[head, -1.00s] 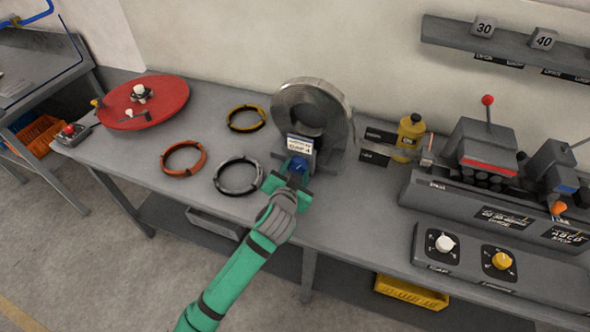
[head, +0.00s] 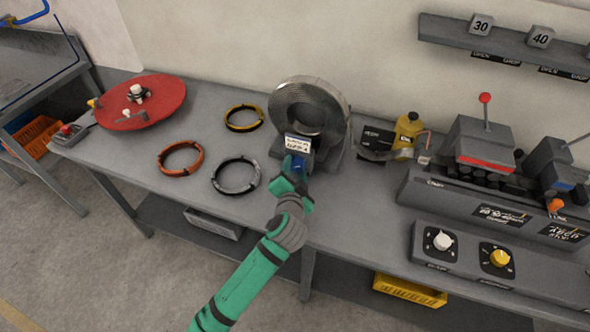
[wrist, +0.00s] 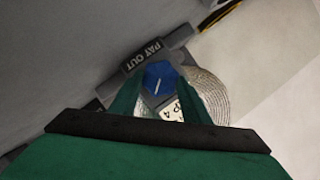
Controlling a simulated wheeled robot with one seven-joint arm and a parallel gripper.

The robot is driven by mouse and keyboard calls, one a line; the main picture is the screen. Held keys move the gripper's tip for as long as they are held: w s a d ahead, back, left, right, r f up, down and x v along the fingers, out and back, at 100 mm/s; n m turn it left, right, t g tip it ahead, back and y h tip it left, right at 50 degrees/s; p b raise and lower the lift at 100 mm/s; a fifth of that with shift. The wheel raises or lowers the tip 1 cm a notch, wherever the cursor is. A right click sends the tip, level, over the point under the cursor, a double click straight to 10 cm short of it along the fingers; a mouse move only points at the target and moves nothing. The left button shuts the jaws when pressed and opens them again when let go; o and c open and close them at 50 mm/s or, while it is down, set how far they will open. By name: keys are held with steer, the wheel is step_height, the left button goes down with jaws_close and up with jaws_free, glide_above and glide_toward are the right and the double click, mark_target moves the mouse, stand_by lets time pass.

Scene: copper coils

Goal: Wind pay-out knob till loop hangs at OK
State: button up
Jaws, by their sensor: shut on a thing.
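The blue pay-out knob (wrist: 160,77) sits between my green fingers in the wrist view, below a "PAY OUT" plate (wrist: 143,56). In the head view the knob (head: 296,163) is partly hidden by my gripper (head: 295,172), which is shut on it. The knob is on the front of a stand holding a large silver wire coil (head: 327,84). Right of the coil, a thin grey strand (head: 376,157) sags in front of a black board (head: 378,138). I cannot read an OK mark there or tell the loop's exact level.
Orange (head: 180,158), grey (head: 236,175) and yellow (head: 244,117) coils lie left on the grey bench (head: 215,95), with a red turntable (head: 160,97) beyond. A yellow bottle (head: 408,130) and lever machine (head: 484,140) stand right. A panel with white and yellow dials (head: 470,252) is at front right.

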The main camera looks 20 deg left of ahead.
steer(key=o, duration=1.1)
steer(key=shift+w, duration=0.2)
steer(key=shift+c, duration=0.2)
steer(key=shift+s+a, duration=0.15)
steer(key=shift+a, duration=0.05)
steer(key=shift+s+d, duration=0.1)
steer(key=shift+d, duration=0.1)
steer(key=shift+s+d+r, duration=0.1)
steer(key=shift+s+d, duration=0.05)
steer(key=shift+s, duration=0.05)
steer(key=v, duration=0.8)
steer(key=shift+s+a+r, duration=0.15)
steer(key=shift+s+a, duration=0.1)
steer(key=shift+s, duration=0.2)
steer(key=shift+s+d+r, duration=0.15)
steer(key=shift+s+d, duration=0.05)
steer(key=shift+s, duration=0.35)
